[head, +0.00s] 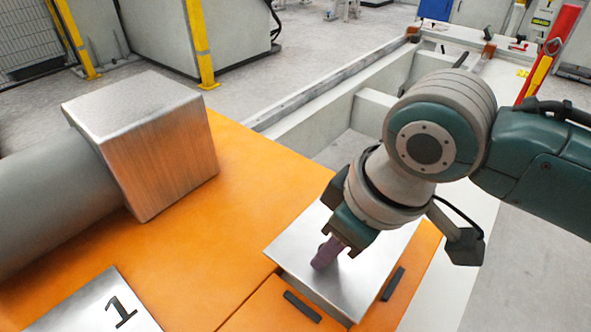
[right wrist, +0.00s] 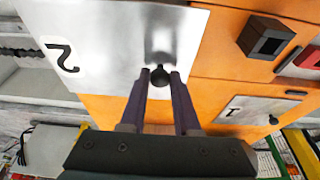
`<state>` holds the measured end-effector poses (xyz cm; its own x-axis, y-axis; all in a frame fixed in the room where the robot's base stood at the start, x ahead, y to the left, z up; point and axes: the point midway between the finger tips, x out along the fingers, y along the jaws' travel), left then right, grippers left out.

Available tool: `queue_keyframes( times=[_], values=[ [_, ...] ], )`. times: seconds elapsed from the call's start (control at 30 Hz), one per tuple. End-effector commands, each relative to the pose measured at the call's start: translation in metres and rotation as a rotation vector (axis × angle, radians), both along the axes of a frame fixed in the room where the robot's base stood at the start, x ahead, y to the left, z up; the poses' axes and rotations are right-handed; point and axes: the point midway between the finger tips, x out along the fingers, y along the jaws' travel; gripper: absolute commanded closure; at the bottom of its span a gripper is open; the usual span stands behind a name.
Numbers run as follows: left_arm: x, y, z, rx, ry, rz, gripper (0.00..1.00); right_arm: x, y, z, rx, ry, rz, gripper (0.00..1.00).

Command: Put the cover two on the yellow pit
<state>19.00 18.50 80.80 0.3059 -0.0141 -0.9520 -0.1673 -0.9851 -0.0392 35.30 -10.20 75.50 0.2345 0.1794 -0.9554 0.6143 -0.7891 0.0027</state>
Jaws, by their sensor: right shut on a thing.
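Cover two (right wrist: 110,40) is a flat silver plate marked "2" with a dark round knob (right wrist: 159,76). In the head view the plate (head: 300,274) is at or just above the right part of the orange surface; I cannot tell whether it rests there. My right gripper (head: 327,256) points down over it, its purple fingers closed on the knob, also in the right wrist view (right wrist: 160,78). The knob is hidden in the head view. No separate yellow pit opening is visible; the orange top (head: 255,190) lies around the plate. My left gripper is out of view.
A silver plate marked "1" (head: 85,306) lies on the orange top at lower left. A large metal block (head: 165,165) with a grey cylinder (head: 45,195) stands at left. Dark slots (head: 302,306) lie in front of cover two. A pale recessed channel (head: 365,115) runs behind.

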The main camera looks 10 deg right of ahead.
Motion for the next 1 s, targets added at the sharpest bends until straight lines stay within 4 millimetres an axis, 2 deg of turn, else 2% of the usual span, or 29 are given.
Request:
queue_keyframes(
  times=[0.33, 0.77, 0.8, 1.0],
  values=[
    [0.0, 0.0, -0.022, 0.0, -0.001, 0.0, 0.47, 0.0, 0.0, -0.046, -0.001, -0.001, 0.0, 1.0],
    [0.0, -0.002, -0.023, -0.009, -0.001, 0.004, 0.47, 0.0, 0.0, -0.051, 0.0, -0.001, 0.0, 1.0],
    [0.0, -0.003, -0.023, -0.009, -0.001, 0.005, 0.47, 0.0, 0.0, -0.051, 0.0, 0.0, 0.0, 0.67],
    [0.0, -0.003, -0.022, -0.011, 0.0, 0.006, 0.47, 0.0, 0.0, -0.051, 0.0, 0.0, 0.0, 0.45]
  ],
)
